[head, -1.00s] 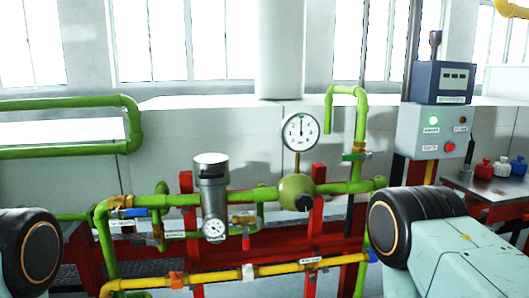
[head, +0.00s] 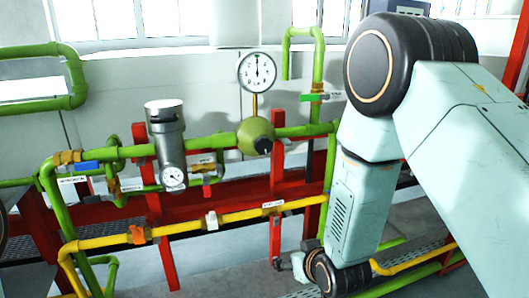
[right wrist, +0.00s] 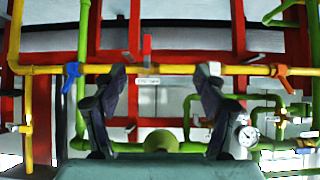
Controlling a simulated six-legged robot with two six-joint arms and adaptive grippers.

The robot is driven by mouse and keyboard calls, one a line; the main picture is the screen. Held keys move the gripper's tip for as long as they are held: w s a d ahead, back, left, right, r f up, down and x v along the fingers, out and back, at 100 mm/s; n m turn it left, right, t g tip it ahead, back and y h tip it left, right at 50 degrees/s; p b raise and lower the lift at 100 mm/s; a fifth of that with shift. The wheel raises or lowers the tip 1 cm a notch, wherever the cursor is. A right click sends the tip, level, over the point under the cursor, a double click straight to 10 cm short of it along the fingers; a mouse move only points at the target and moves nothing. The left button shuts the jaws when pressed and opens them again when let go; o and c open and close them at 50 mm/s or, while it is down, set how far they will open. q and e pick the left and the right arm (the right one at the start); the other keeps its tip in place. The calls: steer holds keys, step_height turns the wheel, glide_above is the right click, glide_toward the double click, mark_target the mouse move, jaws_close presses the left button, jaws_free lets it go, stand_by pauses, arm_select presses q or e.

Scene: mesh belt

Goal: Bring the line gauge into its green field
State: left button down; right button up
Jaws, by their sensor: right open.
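The large round gauge (head: 257,72) stands on a stem above the green regulator (head: 255,136) in the head view. Its dark needle points about straight up; the green field is too small to place surely. The regulator has a dark knob on its front, and its round green body also shows in the right wrist view (right wrist: 161,141). My right gripper (right wrist: 160,75) is open and empty, its fingers spread before the yellow pipe (right wrist: 180,69). The regulator lies beyond the gripper's base in that view. My left gripper is out of view.
A grey filter with a small gauge (head: 173,178) stands left of the regulator. The yellow pipe carries an orange handle (head: 137,234) and a white handle (head: 211,220). Red posts stand behind the pipes. A green-handled valve (head: 314,97) sits on the riser at right.

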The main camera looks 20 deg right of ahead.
steer(key=w+r+t, duration=0.5)
steer(key=w+r, duration=0.5)
steer(key=r, duration=0.2)
steer(key=t, duration=0.3)
glide_toward(265, 145)
steer(key=w, duration=0.2)
steer(key=shift+n, duration=0.3)
steer(key=shift+w+a+b, duration=0.1)
steer(key=shift+w+b, duration=0.75)
steer(key=shift+w, duration=2.8)
steer(key=c, duration=1.1)
steer(key=shift+n, duration=0.3)
steer(key=shift+c, duration=0.2)
